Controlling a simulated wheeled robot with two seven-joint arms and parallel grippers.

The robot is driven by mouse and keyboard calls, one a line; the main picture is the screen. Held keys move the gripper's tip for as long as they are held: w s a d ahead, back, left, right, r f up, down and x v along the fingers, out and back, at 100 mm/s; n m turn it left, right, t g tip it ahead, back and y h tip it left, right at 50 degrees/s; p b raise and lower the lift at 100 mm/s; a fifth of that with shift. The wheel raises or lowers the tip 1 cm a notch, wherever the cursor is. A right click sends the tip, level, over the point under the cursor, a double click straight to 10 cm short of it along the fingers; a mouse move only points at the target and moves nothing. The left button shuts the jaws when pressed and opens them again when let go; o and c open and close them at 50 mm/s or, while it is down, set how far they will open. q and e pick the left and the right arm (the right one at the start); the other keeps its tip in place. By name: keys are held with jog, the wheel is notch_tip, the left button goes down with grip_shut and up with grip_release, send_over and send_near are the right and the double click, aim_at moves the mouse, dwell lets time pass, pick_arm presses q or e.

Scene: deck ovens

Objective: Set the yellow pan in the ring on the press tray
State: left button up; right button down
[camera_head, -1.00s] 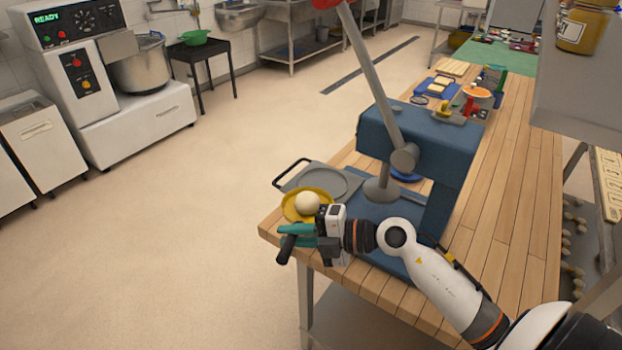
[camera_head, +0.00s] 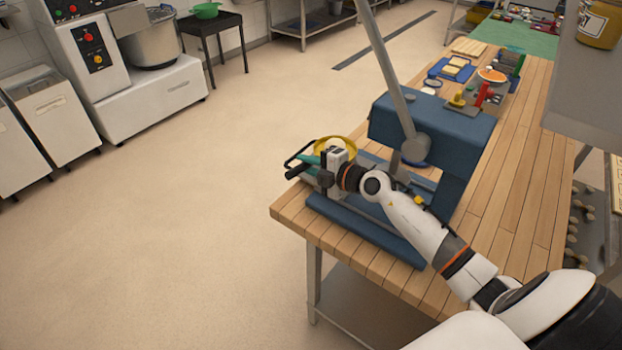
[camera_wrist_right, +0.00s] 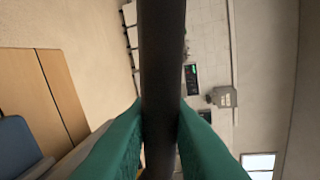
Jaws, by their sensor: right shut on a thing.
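My right gripper (camera_head: 308,167) is shut on the dark handle (camera_head: 297,174) of the yellow pan (camera_head: 335,141). In the right wrist view the dark handle (camera_wrist_right: 162,80) stands between the teal fingers (camera_wrist_right: 160,135). The pan's yellow rim shows just behind the gripper, over the press tray area. The gripper body hides most of the pan and any contents. The press tray's black loop handle (camera_head: 291,160) shows at the left; most of the tray and its ring are hidden. I cannot tell whether the pan touches the tray. My left gripper is out of view.
The blue press (camera_head: 430,130) with its long grey lever (camera_head: 391,70) stands right behind my gripper. Farther back on the wooden table (camera_head: 500,200) are a blue board (camera_head: 437,70) and several small items. The table's right part is clear.

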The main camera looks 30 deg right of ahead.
notch_tip(320, 180, down, 4)
jog(key=shift+f+b, duration=0.15)
jog(key=shift+b, duration=0.75)
jog(key=shift+f, duration=0.25)
jog(key=c, duration=1.3)
grip_release()
jog(key=shift+f, duration=0.1)
jog(key=shift+c, duration=0.2)
jog(key=v, duration=1.1)
jog(key=shift+a+b, duration=0.1)
jog(key=shift+b, duration=0.25)
jog(key=shift+s+r, duration=0.35)
jog(key=shift+s, duration=0.15)
jog(key=shift+d, duration=0.25)
